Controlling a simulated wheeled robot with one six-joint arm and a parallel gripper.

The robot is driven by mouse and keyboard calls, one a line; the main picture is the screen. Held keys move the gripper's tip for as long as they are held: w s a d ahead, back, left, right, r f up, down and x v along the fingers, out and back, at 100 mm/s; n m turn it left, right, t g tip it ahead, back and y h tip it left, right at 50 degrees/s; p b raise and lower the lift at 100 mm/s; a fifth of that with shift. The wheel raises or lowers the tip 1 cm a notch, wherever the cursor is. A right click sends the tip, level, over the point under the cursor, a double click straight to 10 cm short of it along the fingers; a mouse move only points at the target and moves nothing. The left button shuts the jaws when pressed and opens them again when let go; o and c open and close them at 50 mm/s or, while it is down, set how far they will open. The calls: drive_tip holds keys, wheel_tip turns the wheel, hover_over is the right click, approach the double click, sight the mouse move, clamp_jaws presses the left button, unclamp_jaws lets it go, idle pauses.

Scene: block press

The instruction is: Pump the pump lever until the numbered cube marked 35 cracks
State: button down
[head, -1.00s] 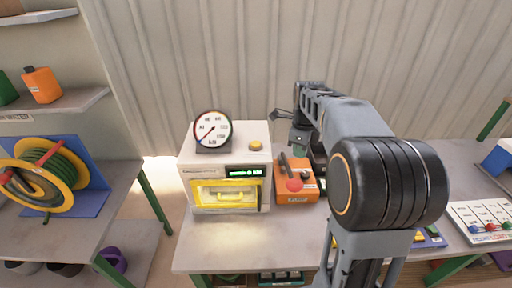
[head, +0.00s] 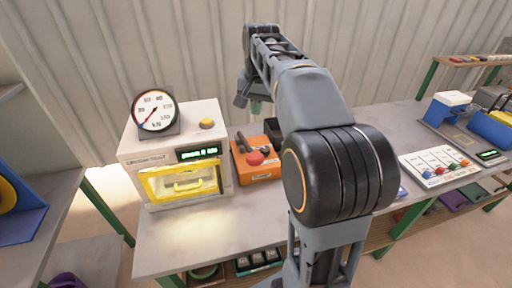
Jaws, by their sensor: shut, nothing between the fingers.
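The press (head: 128,158) is a white box with a yellow-framed window (head: 180,184), a green display (head: 199,153) and a round dial gauge (head: 155,110) on top. The gauge needle points to the lower left. An orange pump unit (head: 262,172) with a red knob (head: 255,158) stands to its right; the knob seems to be the end of the pump lever. My gripper (head: 241,100) is shut and empty, raised above and behind the pump unit, apart from it. The cube marked 35 cannot be made out behind the window.
A yellow button (head: 207,123) sits on the press top. My arm hides the middle of the bench. Free bench top (head: 165,230) lies in front of the press.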

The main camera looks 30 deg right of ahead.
drive_tip(key=n, duration=0.5)
drive_tip(key=shift+s+r+n, duration=0.15)
drive_tip(key=shift+s+n, duration=0.05)
drive_tip(key=shift+n, duration=0.1)
approach(256, 153)
drive_tip(key=f, duration=0.1)
drive_tip(key=w+f, duration=0.1)
drive_tip(key=f, duration=0.1)
drive_tip(key=w+f, duration=0.1)
drive_tip(key=f, duration=0.1)
drive_tip(key=shift+d, duration=0.15)
drive_tip(key=shift+s+f+p, duration=0.2)
drive_tip(key=shift+f+p, duration=0.1)
drive_tip(key=shift+f, duration=0.35)
